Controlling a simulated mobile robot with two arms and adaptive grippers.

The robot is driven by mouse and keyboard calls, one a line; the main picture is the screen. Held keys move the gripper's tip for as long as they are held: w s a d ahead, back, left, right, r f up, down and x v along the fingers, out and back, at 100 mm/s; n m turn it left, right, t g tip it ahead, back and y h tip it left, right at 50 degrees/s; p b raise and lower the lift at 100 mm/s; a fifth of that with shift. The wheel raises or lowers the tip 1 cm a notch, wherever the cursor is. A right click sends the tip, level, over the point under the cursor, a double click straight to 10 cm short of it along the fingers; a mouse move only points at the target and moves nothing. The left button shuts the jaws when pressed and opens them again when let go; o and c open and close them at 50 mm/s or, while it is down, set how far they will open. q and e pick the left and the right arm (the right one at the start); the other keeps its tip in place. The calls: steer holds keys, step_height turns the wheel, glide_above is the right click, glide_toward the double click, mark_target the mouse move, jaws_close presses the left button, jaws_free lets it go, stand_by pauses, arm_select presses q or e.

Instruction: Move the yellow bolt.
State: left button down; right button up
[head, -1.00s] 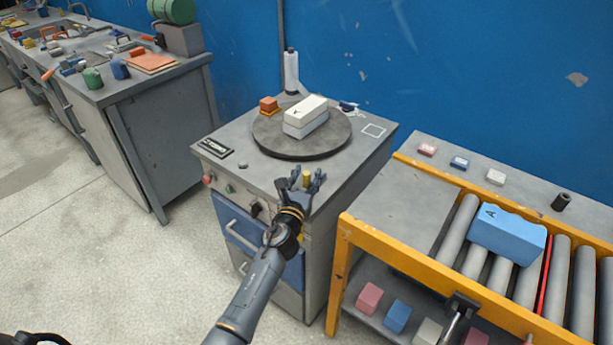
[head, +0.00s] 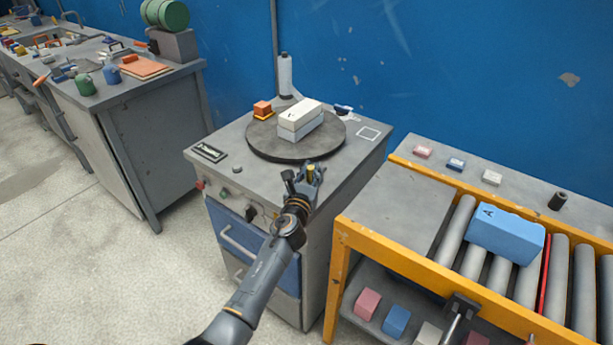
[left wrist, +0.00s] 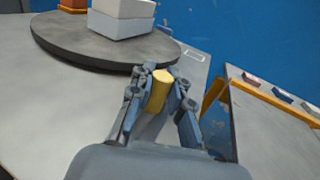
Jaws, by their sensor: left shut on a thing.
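The yellow bolt (left wrist: 158,91) is a short yellow cylinder between the fingers of my left gripper (left wrist: 160,85) in the left wrist view. The fingers are shut on it from both sides. In the head view the left gripper (head: 305,177) is at the front right part of the grey cabinet top (head: 225,170), just in front of the round dark turntable (head: 265,148). A little of the bolt (head: 311,170) shows there between the fingers. I cannot tell whether the bolt touches the cabinet top. My right gripper is not in view.
A white and grey block (head: 299,120) and an orange block (head: 262,107) stand on or beside the turntable. A white square outline (head: 369,133) marks the back right corner. A yellow-framed roller conveyor (head: 340,245) with a blue block (head: 506,232) stands to the right.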

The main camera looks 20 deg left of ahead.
arm_select(q)
steer(key=shift+w, duration=0.1)
steer(key=c, duration=1.2)
jaws_free()
steer(key=shift+d, duration=0.15)
steer(key=s, duration=1.2)
steer(key=shift+d, duration=0.25)
